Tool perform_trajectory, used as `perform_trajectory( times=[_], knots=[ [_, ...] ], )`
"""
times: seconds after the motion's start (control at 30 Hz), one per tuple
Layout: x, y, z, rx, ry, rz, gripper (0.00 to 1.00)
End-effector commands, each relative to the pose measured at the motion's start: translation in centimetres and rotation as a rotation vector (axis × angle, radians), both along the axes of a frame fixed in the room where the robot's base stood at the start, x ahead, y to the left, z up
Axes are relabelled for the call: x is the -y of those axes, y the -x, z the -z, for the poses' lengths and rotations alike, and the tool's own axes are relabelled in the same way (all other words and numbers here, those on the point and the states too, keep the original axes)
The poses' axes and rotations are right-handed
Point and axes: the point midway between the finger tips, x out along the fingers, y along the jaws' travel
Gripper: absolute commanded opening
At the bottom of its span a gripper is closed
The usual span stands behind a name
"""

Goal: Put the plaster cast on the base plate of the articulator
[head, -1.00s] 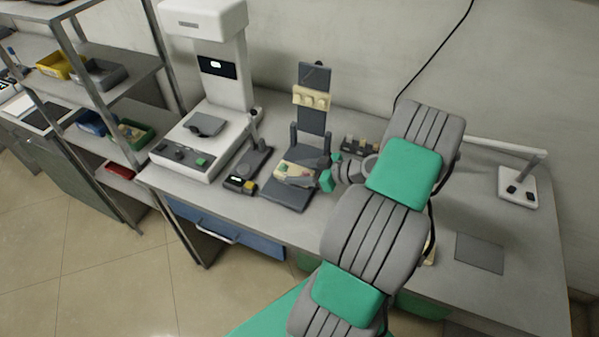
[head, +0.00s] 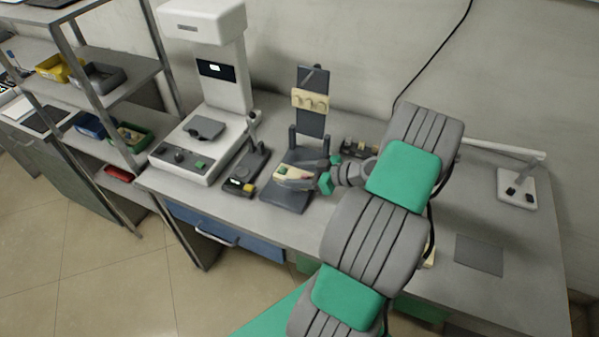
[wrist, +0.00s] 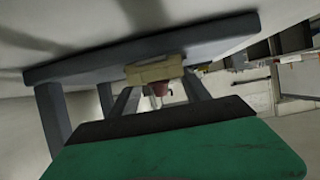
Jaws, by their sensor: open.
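The articulator is a dark grey stand with a base plate (head: 285,197) low at its front and a tall upright panel (head: 312,122) behind. A cream upper cast (head: 310,100) is fixed high on that panel. The cream plaster cast (head: 284,174), with a small green spot, lies over the base plate and looks level on it; exact contact is hard to see. My gripper (head: 299,173) is open at the right of the cast, its grey fingers alongside it and partly hiding it. The wrist view shows a cream block (wrist: 155,70) under a dark slab.
A white machine (head: 190,150) stands left of the articulator, with a small dark device (head: 243,183) between them. Dark small parts (head: 360,148) lie behind my wrist. A grey mat (head: 479,255) and a white lamp base (head: 516,188) are at the right. A shelf with bins is far left.

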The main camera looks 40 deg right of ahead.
Motion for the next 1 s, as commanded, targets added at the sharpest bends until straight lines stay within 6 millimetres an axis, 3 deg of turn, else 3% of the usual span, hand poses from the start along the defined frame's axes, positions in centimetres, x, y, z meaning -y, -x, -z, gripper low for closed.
perform_trajectory(
  times=[0.03,0.1,0.4,0.67,0.77,0.83,1.0],
  knots=[
    [-0.8,0.5,-0.4,-0.023,-0.017,-0.008,0.74],
    [0.4,1.9,-0.1,-0.02,-0.015,0.001,0.74],
    [4.5,8.0,-4.1,-0.011,-0.006,0.005,0.74],
    [5.4,9.6,-5.4,-0.015,-0.005,0.0,0.74],
    [4.0,8.3,-5.7,-0.076,-0.005,-0.024,0.74],
    [1.6,6.5,-5.9,-0.187,-0.001,-0.055,0.74],
    [-7.0,3.4,-7.3,-0.531,0.07,-0.051,0.74]
  ],
)
